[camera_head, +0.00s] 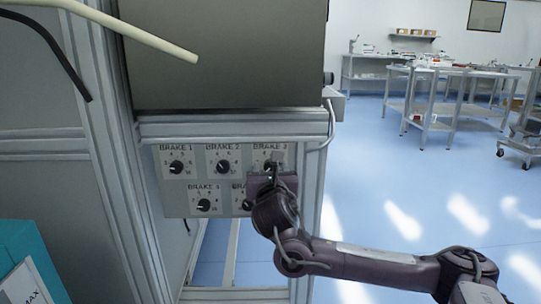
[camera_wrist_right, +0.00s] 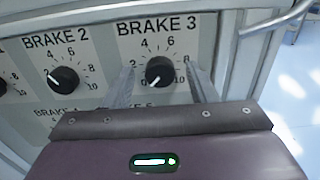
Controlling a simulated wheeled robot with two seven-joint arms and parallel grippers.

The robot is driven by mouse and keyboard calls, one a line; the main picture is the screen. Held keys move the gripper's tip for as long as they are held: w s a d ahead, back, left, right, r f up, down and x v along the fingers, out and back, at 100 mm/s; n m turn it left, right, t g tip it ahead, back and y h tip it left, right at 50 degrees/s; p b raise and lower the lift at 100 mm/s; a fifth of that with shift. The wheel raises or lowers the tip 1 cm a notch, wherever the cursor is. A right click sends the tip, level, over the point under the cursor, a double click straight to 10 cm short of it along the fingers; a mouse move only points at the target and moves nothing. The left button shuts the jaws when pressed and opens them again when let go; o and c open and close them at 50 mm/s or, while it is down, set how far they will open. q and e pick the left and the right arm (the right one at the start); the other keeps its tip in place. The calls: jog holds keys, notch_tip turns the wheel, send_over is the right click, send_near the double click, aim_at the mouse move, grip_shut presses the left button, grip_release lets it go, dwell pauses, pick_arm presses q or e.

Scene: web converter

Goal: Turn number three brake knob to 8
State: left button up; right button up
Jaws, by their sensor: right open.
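The brake 3 knob (camera_wrist_right: 160,71) is black and round with a white pointer line, on a light panel (camera_wrist_right: 212,20) with a printed scale. Its pointer is aimed to the lower left, away from the 8 on the right side of the scale. My right gripper (camera_wrist_right: 164,86) is open, with one finger on the left and one on the right of the knob. I cannot tell whether either finger touches it. In the head view my right gripper (camera_head: 274,166) covers most of this knob. My left gripper is not in view.
The brake 1 knob (camera_head: 176,167), brake 2 knob (camera_head: 223,166) and brake 4 knob (camera_head: 204,205) are close by. Another lower knob is partly hidden by my right gripper. A metal frame post (camera_head: 308,225) stands right of the panel. Open blue floor (camera_head: 400,190) lies to the right.

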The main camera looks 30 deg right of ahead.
jog(key=shift+w+d+r+p, duration=0.1)
jog(key=shift+w+d+p, duration=0.15)
jog(key=shift+w+p, duration=0.2)
jog(key=shift+w, duration=0.1)
jog(key=shift+d, duration=0.1)
jog(key=c, duration=1)
